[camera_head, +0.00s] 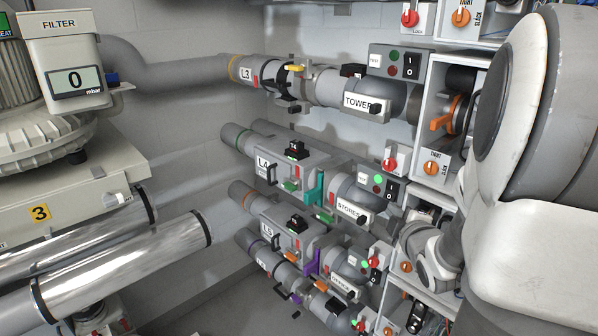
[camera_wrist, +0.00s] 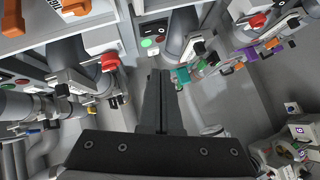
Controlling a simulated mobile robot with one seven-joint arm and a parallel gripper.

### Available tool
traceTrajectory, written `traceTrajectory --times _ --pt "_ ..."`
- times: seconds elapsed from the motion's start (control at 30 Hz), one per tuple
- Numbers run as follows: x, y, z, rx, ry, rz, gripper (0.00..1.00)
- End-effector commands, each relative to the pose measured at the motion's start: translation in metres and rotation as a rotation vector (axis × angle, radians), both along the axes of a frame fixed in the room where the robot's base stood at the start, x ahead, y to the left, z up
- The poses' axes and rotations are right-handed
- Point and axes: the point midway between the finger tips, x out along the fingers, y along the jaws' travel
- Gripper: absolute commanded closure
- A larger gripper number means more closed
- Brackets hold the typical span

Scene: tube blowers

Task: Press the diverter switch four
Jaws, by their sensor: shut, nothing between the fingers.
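The L4 pipe line (camera_head: 265,163) runs at the middle of the head view. A similar black box (camera_head: 297,224) sits on the L5 line below. In the wrist view my gripper (camera_wrist: 160,74) is shut and empty, its fingers pointing into the space between pipes. A teal piece (camera_wrist: 182,75) lies just right of the fingertips. I cannot make out the gripper in the head view.
Red knobs (camera_wrist: 110,62) and orange handles (camera_wrist: 76,7) stand on the left. The TOWER pipe (camera_head: 335,88) is above L4. Bare floor (camera_head: 215,295) is at the lower left.

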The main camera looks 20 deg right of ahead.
Motion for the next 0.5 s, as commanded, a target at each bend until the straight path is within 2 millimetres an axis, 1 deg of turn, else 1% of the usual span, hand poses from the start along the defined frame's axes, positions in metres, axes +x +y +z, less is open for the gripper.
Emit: traceTrajectory --times 0.03,0.27,0.3,0.5 --pt "0.001 0.0 0.004 0.004 0.002 -0.001 1.0" --pt "0.006 -0.003 0.0 -0.002 0.008 -0.013 1.0" --pt "0.013 -0.006 -0.006 -0.005 0.006 -0.012 1.0" --pt "0.043 -0.017 -0.015 -0.005 0.005 -0.011 1.0"
